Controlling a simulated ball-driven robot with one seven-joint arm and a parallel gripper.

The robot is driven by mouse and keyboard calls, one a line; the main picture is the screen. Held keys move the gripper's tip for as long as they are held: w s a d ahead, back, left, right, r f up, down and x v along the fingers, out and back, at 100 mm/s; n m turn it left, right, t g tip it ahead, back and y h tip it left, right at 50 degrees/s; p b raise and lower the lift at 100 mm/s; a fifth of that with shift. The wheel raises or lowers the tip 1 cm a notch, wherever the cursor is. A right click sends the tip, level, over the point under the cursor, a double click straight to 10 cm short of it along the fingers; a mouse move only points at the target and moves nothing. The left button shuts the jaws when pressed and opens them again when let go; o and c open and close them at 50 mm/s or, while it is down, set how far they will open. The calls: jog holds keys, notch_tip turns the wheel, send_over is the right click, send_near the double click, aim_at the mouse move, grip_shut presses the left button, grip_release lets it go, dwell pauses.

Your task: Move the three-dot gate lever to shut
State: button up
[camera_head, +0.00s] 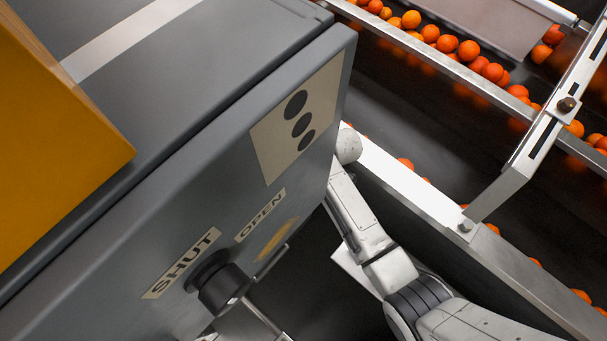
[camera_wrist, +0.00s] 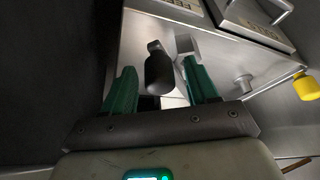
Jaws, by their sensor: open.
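In the head view, the three-dot plate (camera_head: 297,120) is on the side face of a grey cabinet (camera_head: 215,140). Below it are the labels OPEN (camera_head: 260,214) and SHUT (camera_head: 182,262). A black round hub (camera_head: 218,285) sits beside SHUT, with a metal lever rod (camera_head: 265,318) running down to the right and out of the picture. In the wrist view, my gripper (camera_wrist: 159,72) is open. Its green fingers stand either side of a dark, rounded grip (camera_wrist: 160,75) on a metal stub; I cannot tell whether they touch it. The head view does not show my gripper.
A yellow-orange box (camera_head: 55,150) stands on the cabinet. A conveyor rail (camera_head: 440,210) with oranges runs along the right, close to my arm. In the wrist view, a yellow knob (camera_wrist: 304,87) on a metal rod is at the right, and grey panels fill the top.

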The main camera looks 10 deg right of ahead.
jog(key=p+v, duration=0.2)
jog(key=v, duration=0.8)
